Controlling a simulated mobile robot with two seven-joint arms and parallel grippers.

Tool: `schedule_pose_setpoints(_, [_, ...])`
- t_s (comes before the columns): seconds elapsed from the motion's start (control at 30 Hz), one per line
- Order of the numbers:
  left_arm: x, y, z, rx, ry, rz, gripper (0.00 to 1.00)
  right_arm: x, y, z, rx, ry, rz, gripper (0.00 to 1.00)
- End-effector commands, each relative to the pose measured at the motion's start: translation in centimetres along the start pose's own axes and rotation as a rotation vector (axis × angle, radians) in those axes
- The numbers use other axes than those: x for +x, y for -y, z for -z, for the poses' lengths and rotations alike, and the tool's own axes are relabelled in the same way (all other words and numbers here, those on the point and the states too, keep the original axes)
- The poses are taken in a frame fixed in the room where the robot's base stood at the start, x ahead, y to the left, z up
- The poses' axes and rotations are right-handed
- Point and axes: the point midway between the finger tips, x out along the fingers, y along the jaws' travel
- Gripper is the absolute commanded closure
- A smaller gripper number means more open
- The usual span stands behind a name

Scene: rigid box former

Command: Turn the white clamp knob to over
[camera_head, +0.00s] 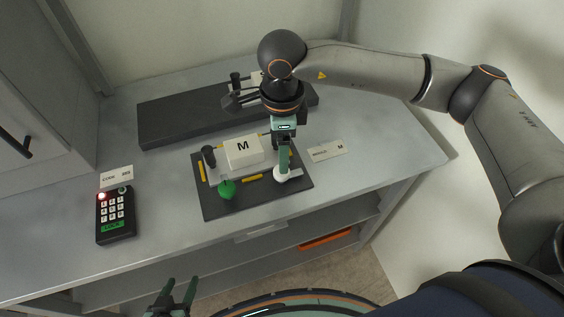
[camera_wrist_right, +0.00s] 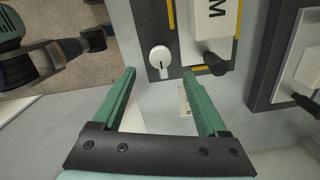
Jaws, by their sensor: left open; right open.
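The white clamp knob (camera_head: 293,176) sits at the right front of the dark base plate (camera_head: 232,208). In the right wrist view the round white knob (camera_wrist_right: 160,56) has a short pointer towards the gripper and lies just beyond the fingertips, roughly centred between them. My right gripper (camera_wrist_right: 159,74) is open; in the head view this right gripper (camera_head: 284,168) points down at the knob and hides part of it. Contact cannot be told. My left gripper (camera_head: 176,292) is open and empty, low in front of the bench.
A white block marked M (camera_head: 243,152) sits on the plate, with a green knob (camera_head: 227,189) and a black knob (camera_head: 208,155) beside it. A long dark base (camera_head: 175,122) stands behind. A keypad (camera_head: 115,215) is at left, a card (camera_head: 327,150) at right.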

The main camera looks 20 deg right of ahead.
Motion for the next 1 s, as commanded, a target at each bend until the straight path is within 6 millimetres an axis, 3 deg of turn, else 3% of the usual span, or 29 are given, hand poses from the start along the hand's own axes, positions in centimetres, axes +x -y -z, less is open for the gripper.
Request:
schedule_pose_setpoints(0.13, [-0.5, -0.1, 0.5, 0.000, 0.001, 0.000, 0.42, 3.0, -0.1, 0.0, 0.001, -0.001, -0.005, 0.24])
schedule_pose_setpoints(0.33, [-0.7, -0.1, 0.7, 0.000, 0.001, 0.000, 0.42, 5.8, 0.0, 0.0, 0.001, 0.001, -0.002, 0.24])
schedule_pose_setpoints(0.77, [-0.7, -0.1, 0.7, 0.000, 0.001, 0.000, 0.42, 6.8, 0.0, -0.1, 0.000, 0.002, -0.001, 0.24])
schedule_pose_setpoints(1.0, [-0.7, -0.1, 0.7, 0.000, 0.001, 0.000, 0.42, 6.8, 0.0, -0.1, 0.000, 0.002, -0.001, 0.51])
